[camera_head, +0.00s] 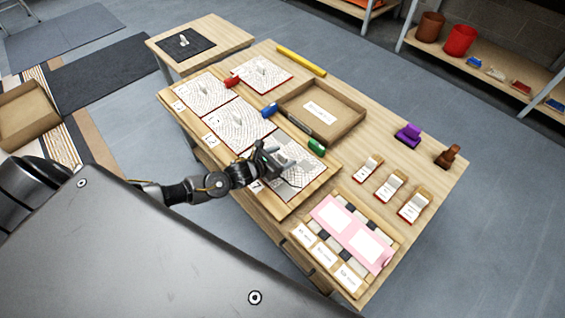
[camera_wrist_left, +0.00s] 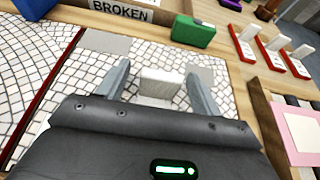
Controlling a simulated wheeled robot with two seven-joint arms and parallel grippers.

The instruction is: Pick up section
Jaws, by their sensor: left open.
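A mosaic panel (camera_head: 297,178) with pale tiles lies at the near end of a wooden board, partly hidden by my left gripper (camera_head: 272,158). In the left wrist view the gripper (camera_wrist_left: 158,72) is open, with its two fingers on either side of a pale upright block (camera_wrist_left: 160,86) on the tiled surface. I cannot tell if the fingers touch it. Two more mosaic panels, a middle one (camera_head: 240,128) and a far one (camera_head: 203,95), lie along the same board. Another panel (camera_head: 268,78) lies beside them. My right gripper is not in view.
A cardboard tray (camera_head: 348,118) stands behind the panel; its label reads BROKEN in the left wrist view (camera_wrist_left: 120,10). A green block (camera_wrist_left: 193,32) sits close to the gripper. Several stamp-like pieces (camera_head: 390,188) and a pink sheet (camera_head: 333,214) lie right. The table's right-back area is mostly clear.

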